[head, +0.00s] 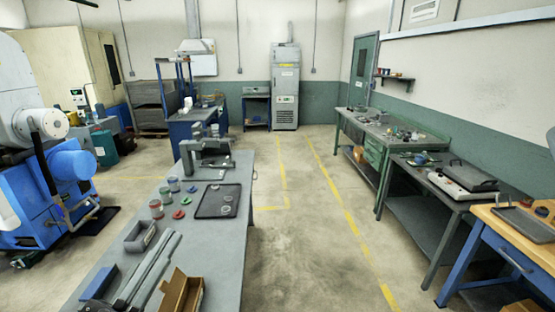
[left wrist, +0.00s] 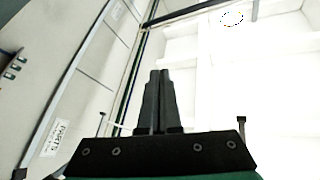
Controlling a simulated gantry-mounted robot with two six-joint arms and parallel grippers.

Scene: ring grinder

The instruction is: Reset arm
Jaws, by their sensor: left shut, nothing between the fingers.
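My left gripper (left wrist: 160,78) shows in the left wrist view with its two dark fingers together and nothing between them. It is away from any object, in front of a bright, washed-out background. I cannot make out either gripper in the head view. In the head view a grey bench machine (head: 207,152) stands at the far end of the long grey workbench (head: 222,248). A dark tray (head: 211,213) with a few small rings lies on the bench nearer to me. Red and green small containers (head: 156,209) stand left of the tray.
A small grey open bin (head: 139,238), long grey bars (head: 148,272) and an open cardboard box (head: 181,293) fill the bench's near left. The bench's right side is mostly bare. A clear floor aisle (head: 305,230) runs between it and the right-hand tables. A blue machine (head: 45,200) stands left.

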